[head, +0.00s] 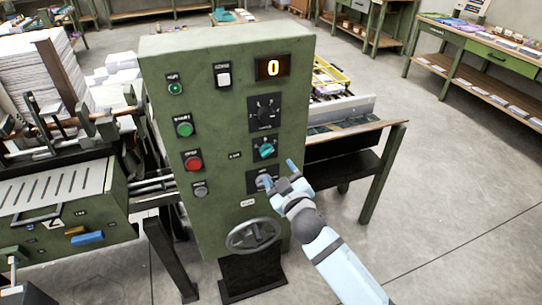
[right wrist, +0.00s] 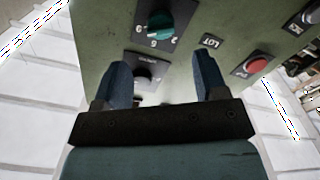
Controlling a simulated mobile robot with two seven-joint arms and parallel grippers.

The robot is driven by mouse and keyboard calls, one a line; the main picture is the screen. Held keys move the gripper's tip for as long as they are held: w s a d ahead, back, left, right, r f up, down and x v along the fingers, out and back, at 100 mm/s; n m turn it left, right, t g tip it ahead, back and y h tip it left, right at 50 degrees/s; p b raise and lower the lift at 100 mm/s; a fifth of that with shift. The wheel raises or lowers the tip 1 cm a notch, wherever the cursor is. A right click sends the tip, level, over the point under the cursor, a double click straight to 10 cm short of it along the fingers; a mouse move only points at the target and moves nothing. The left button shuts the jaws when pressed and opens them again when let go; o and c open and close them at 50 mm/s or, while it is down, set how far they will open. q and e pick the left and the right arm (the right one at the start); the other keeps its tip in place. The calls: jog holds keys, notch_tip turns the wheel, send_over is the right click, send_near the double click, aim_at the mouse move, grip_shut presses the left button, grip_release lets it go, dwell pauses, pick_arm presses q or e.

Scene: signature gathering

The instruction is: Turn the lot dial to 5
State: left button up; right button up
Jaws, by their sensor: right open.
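The lot dial (head: 265,149) is a teal knob on a black plate on the front of the green control cabinet (head: 225,120), right of a small label. In the right wrist view the teal dial (right wrist: 158,24) shows near the top, with digits around it and a LOT label (right wrist: 211,41) beside it. I cannot tell which digit it points to. My right gripper (head: 278,171) is open and empty, just below the lot dial, with its fingers near the plate of a grey knob (right wrist: 145,76). The grey knob shows between the fingers, apart from the teal dial. My left gripper is not in view.
The cabinet also carries a display (head: 273,67) reading 0, a larger black dial (head: 265,111), green and red buttons (head: 193,160), and a handwheel (head: 253,236) below. A table (head: 380,130) stands behind at right. The floor at right is clear.

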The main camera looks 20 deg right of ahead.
aim_at(270, 157)
jog(key=w, duration=0.7)
jog(key=shift+w+a, duration=0.15)
jog(key=shift+w, duration=0.25)
jog(key=shift+c, duration=0.5)
jog(key=c, duration=0.8)
jog(key=shift+p, duration=0.3)
